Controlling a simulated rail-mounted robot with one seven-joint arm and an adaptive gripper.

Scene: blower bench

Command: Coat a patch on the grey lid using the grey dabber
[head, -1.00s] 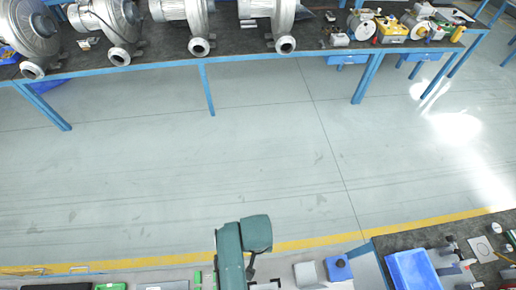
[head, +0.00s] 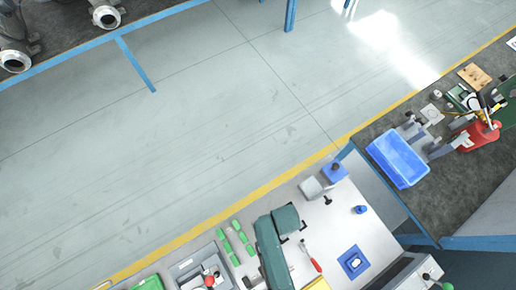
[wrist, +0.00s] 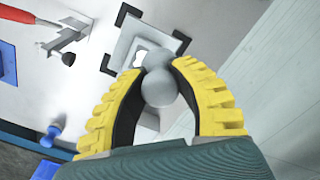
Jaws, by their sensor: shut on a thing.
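In the wrist view, my gripper (wrist: 158,72) is shut on the grey dabber (wrist: 158,88), whose rounded grey knob sits between the yellow-ribbed fingers. The dabber's far end is hidden behind the knob and fingers. Beyond it is a grey square piece (wrist: 127,45) with black brackets at its corners and a small white area near its middle; it looks like the grey lid. The dabber overlaps this square in the picture; I cannot tell whether they touch. In the head view my arm hides the gripper, the dabber and most of the square.
A red-handled tool (head: 314,262), a blue square (head: 353,262) and a blue knobbed piece (head: 361,210) lie right of my arm. A grey block (head: 310,188) and a blue block (head: 335,173) stand at the bench's far edge. Green pieces (head: 237,232) lie to the left.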

